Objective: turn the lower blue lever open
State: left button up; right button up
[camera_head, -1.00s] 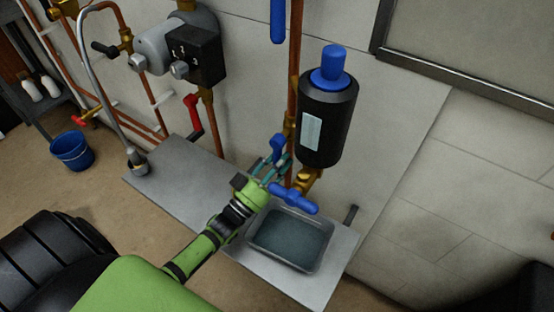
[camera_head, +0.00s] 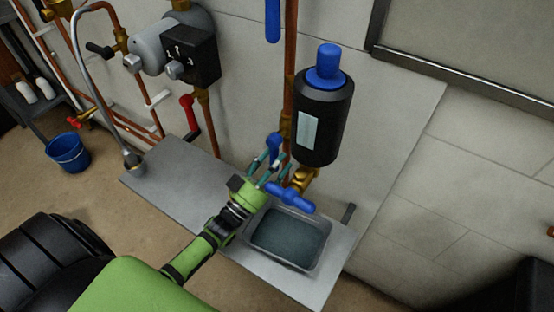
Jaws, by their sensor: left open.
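The lower blue lever (camera_head: 274,146) hangs near upright on the copper pipe, left of the black filter. Higher on the same pipe is another blue lever (camera_head: 272,20), cut off by the top edge. My left gripper (camera_head: 271,163) reaches up from below with its teal fingers spread on either side of the lower lever's bottom end. The fingers look open; I cannot tell whether they touch the lever. My right gripper is not in view.
A black filter (camera_head: 322,125) with a blue cap hangs just right of the lever. Below it, a blue T-handle (camera_head: 290,197) sits close to my gripper, above a grey tray (camera_head: 325,257) of liquid. A red lever (camera_head: 189,113) and a pump (camera_head: 160,52) are to the left.

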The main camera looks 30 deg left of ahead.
pick_arm(q)
jog(key=v, duration=0.7)
dwell(0.4)
